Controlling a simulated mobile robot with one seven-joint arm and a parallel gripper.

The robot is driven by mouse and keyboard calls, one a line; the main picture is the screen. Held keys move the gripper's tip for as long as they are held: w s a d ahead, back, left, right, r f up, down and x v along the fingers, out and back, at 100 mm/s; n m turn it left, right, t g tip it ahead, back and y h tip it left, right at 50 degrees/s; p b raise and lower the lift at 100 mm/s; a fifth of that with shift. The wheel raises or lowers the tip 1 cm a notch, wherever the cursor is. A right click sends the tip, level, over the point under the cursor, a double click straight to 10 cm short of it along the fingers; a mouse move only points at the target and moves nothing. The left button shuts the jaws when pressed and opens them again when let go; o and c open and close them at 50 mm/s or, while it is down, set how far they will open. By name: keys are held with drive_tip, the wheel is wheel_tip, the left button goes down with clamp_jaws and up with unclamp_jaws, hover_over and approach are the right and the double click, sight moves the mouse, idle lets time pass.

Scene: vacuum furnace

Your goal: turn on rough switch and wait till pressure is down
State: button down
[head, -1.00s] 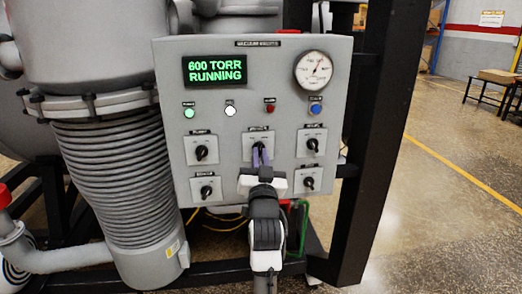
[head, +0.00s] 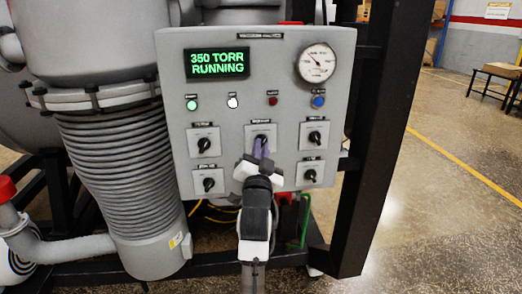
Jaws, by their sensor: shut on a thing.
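The grey control panel (head: 225,165) faces me. Its display (head: 217,63) reads "350 TORR RUNNING" in green. The round gauge (head: 316,62) sits at the panel's upper right. My gripper (head: 262,150) is at the upper middle switch (head: 262,138), shut on its black knob, which the fingers mostly hide. The labels are too small to read surely, so I cannot tell by text which switch is the rough one. The green lamp (head: 192,105) and the white lamp (head: 233,102) look lit.
Several other black knobs, such as the upper left one (head: 204,145) and upper right one (head: 314,137), flank my gripper closely. A ribbed grey cylinder (head: 120,180) stands left. A black frame post (head: 378,150) stands right. Open floor (head: 440,220) lies beyond it.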

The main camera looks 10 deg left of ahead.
drive_tip(key=c, duration=1.5)
unclamp_jaws()
drive_tip(key=shift+f, duration=0.1)
drive_tip(key=a+b+v, duration=0.1)
drive_tip(key=b+v, duration=0.4)
drive_tip(key=v, duration=0.8)
drive_tip(key=shift+s+d, duration=0.45)
drive_tip(key=shift+d, duration=0.05)
